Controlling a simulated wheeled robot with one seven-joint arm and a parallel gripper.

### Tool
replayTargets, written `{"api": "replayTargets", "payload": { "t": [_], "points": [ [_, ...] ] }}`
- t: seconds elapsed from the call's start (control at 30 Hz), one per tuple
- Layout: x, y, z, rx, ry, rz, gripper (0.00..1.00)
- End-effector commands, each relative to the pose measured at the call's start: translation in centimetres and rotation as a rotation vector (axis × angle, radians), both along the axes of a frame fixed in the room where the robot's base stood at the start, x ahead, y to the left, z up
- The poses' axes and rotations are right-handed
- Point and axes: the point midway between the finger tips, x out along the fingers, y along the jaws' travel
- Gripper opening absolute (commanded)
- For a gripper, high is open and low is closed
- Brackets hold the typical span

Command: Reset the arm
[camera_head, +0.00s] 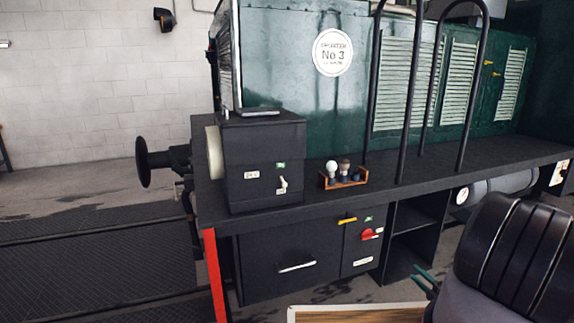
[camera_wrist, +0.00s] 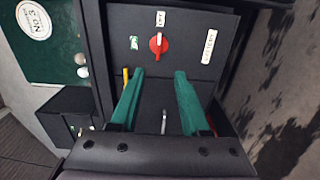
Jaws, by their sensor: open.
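My gripper (camera_head: 427,281) is at the lower right of the head view, in front of the tram's lower cabinet. Its two green fingers are spread apart, and it also shows in the wrist view (camera_wrist: 159,74) with nothing between the fingers. In the wrist view the fingers point toward the cabinet panel with a red rotary switch (camera_wrist: 158,43). This switch also shows in the head view (camera_head: 371,234). My dark ribbed arm fills the lower right of the head view, extended forward and hiding part of the floor.
The green tram body (camera_head: 300,110) stands on a black running board (camera_head: 420,172). On it are a black box (camera_head: 262,160) with a small lever and a wooden tray (camera_head: 330,185) holding bulbs. Below are a drawer handle (camera_head: 297,266) and yellow handle (camera_head: 347,220). Handrails rise at right; floor lies left.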

Motion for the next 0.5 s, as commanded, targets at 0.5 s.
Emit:
{"api": "replayTargets", "payload": {
  "t": [0.5],
  "points": [
    [2.8, 0.8, 5.9, -0.158, -0.059, 0.157, 0.46]
  ]
}}
